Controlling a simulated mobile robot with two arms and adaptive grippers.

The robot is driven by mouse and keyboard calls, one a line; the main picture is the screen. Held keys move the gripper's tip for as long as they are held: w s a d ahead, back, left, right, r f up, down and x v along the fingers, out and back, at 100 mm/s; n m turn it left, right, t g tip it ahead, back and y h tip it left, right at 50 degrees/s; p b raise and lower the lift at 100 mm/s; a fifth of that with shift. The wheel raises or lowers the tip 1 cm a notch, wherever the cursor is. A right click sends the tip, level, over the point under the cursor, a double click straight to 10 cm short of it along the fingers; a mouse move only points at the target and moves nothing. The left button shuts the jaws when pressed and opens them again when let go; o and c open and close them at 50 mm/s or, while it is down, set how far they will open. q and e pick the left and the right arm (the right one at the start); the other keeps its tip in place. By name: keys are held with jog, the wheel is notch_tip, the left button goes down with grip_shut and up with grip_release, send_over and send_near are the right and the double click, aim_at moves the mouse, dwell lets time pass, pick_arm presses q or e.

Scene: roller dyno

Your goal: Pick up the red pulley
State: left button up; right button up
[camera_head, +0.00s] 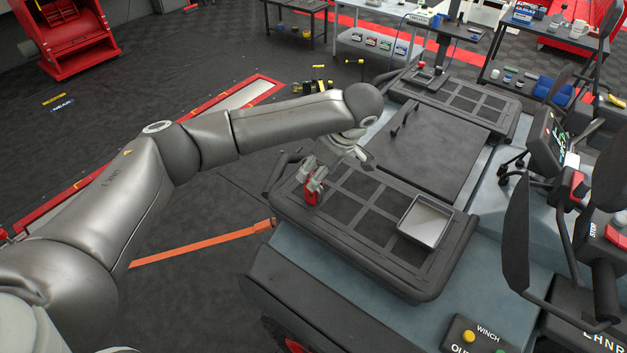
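The red pulley (311,192) is a small red piece at the left end of the near dark slotted tray (290,211). My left gripper (316,184) comes in from the upper left and points down at it. Its fingertips are at the pulley's upper part and overlap it in this view. The fingers partly cover the pulley, and I cannot tell whether they are closed on it or only around it. The pulley looks to be at tray level. My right gripper is not in view.
A shallow grey metal tray (426,220) sits at the right end of the slotted tray. A flat dark lid with a handle (420,140) lies behind. A control panel labelled WINCH (478,338) is at the front right. Black-framed seats and screens crowd the right side.

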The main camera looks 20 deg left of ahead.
aim_at(312, 198)
pick_arm(q)
jog(key=shift+w+a+f, duration=0.1)
jog(key=shift+w+f, duration=0.15)
jog(key=shift+f, duration=0.05)
jog(key=p+x, duration=0.2)
jog(key=x, duration=0.2)
jog(key=shift+s+p, duration=0.2)
jog(key=shift+p, duration=0.2)
jog(key=shift+w+f, duration=0.2)
jog(key=shift+f, duration=0.3)
jog(key=shift+r, duration=0.1)
grip_shut()
